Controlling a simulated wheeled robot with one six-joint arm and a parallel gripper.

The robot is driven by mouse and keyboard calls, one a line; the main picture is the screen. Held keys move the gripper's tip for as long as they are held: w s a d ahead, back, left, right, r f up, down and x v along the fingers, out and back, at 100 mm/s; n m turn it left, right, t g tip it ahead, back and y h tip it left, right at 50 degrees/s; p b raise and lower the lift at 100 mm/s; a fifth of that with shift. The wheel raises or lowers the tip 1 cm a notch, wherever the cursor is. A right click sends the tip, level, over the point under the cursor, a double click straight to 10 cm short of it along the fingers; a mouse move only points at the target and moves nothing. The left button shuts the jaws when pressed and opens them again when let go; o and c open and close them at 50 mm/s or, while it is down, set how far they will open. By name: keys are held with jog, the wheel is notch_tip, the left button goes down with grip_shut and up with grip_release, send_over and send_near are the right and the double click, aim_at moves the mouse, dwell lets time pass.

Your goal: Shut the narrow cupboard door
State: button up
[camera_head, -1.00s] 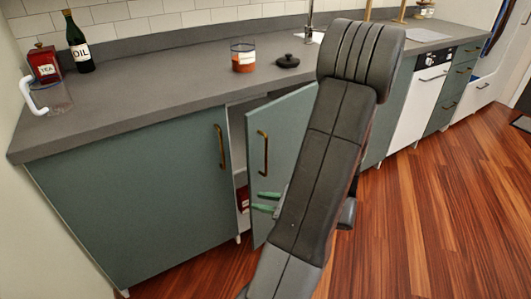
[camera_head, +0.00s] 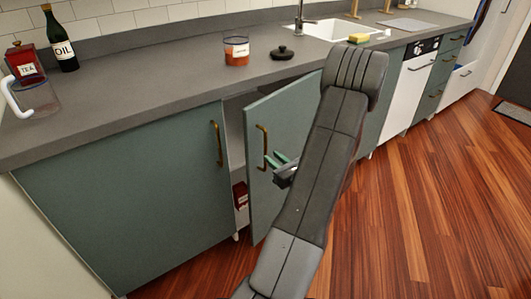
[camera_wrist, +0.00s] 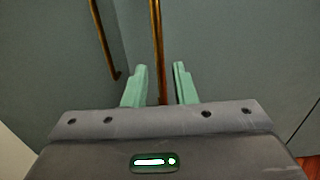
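The narrow cupboard door (camera_head: 283,120) is green and stands ajar, swung out from under the counter. Its upright brass handle (camera_head: 262,147) is on its left side. My gripper (camera_head: 274,161) is at the lower part of this handle. In the wrist view its green fingers (camera_wrist: 160,80) are apart, one on each side of the brass handle (camera_wrist: 157,40), with gaps visible. I cannot tell whether either finger touches the handle. Part of the door is hidden behind my arm.
A wide closed cupboard door (camera_head: 130,195) with its own brass handle (camera_head: 217,143) is left of the opening. A dark red item (camera_head: 241,195) shows inside. A jar (camera_head: 236,51) and black lid (camera_head: 282,53) stand on the counter (camera_head: 150,85). The wooden floor (camera_head: 430,200) at right is clear.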

aim_at(265, 151)
jog(key=x, duration=0.5)
grip_shut()
